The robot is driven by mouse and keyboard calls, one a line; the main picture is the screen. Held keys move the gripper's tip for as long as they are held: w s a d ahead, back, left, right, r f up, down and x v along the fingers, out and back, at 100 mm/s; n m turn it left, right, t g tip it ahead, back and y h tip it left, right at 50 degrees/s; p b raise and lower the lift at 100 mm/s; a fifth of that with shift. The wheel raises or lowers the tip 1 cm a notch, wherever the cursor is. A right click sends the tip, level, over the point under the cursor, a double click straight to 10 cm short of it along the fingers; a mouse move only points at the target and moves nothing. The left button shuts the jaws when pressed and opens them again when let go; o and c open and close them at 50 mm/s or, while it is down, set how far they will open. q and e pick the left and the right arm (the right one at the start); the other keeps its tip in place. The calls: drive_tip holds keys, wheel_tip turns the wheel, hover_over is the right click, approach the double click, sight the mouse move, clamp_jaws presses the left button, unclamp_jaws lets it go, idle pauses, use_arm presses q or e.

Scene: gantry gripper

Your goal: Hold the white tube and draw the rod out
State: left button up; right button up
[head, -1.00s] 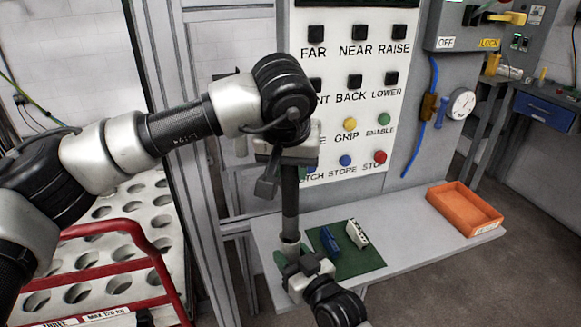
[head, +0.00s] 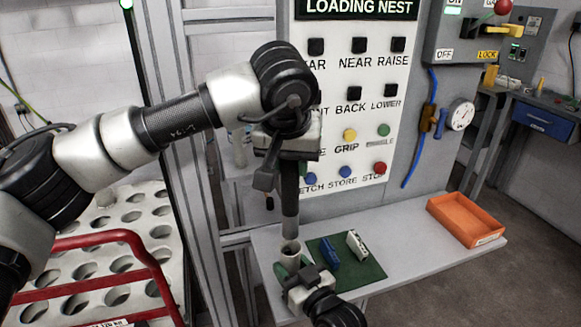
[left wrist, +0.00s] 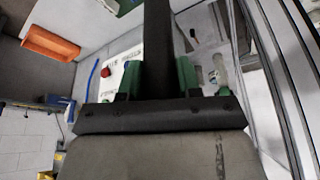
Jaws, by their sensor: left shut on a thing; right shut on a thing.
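The dark rod (head: 290,182) stands upright in the head view, with a lighter grey lower stretch. My left gripper (head: 289,160) is shut on the rod from above. In the left wrist view the rod (left wrist: 157,45) runs out between the green fingers. The white tube (head: 290,247) stands upright under the rod, and only its upper part shows. My right gripper (head: 297,275) is shut on the tube, low over the shelf. The rod's lower end meets the tube's mouth; how deep it sits inside is hidden.
A green mat (head: 362,270) on the pale shelf (head: 420,247) holds a blue block (head: 329,250) and a white block (head: 357,245). An orange tray (head: 467,220) sits at the shelf's right. The button panel (head: 345,130) rises close behind the rod. A red rail (head: 100,245) is at left.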

drive_tip(key=o, duration=1)
